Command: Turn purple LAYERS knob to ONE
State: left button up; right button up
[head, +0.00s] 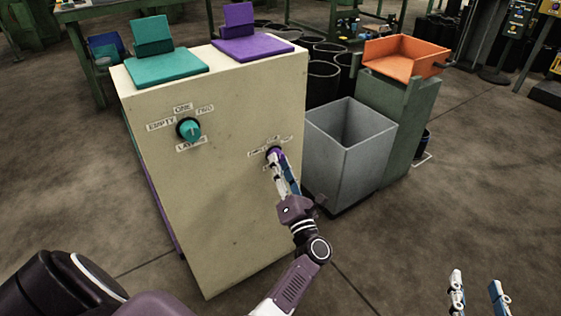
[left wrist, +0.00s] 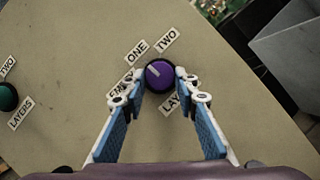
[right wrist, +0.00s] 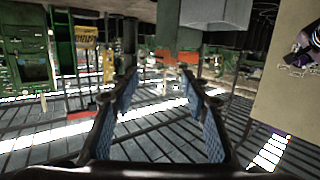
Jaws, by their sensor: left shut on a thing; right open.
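The purple LAYERS knob (head: 274,152) sits on the cream front panel of the cabinet (head: 220,200), and shows in the left wrist view (left wrist: 159,75). Labels EMPTY, ONE (left wrist: 137,52), TWO (left wrist: 166,39) and LAYERS surround it. Its white mark points up-left in the left wrist view, roughly toward ONE. My left gripper (head: 275,163) is shut on the knob, a fingertip on each side (left wrist: 159,83). My right gripper (head: 478,282) is open and empty at the lower right, away from the cabinet; its fingers also show in the right wrist view (right wrist: 170,88).
A teal knob (head: 188,129) with similar labels is on the same panel, left of the purple one. A grey bin (head: 350,155) stands right of the cabinet, beside a green stand with an orange tray (head: 403,57). The floor in front is clear.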

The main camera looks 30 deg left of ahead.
pick_arm(q)
jog(key=shift+r+m+p, duration=0.1)
jog(key=shift+m+p, duration=0.2)
jog(key=shift+m, duration=0.1)
pick_arm(e)
jog(key=shift+s+d+f+g+h, duration=0.15)
jog(key=shift+s+f+g, duration=0.2)
jog(key=shift+f, duration=0.4)
jog(key=shift+s+d+f+g+h, duration=0.1)
jog(key=shift+s+d+f+g, duration=0.15)
jog(key=shift+f+g, duration=0.4)
jog(key=shift+s+d+f+g+h, duration=0.1)
jog(key=shift+s+f+g+h, duration=0.15)
jog(key=shift+f, duration=0.65)
pick_arm(q)
jog(key=o, duration=1.2)
jog(key=shift+c, duration=0.2)
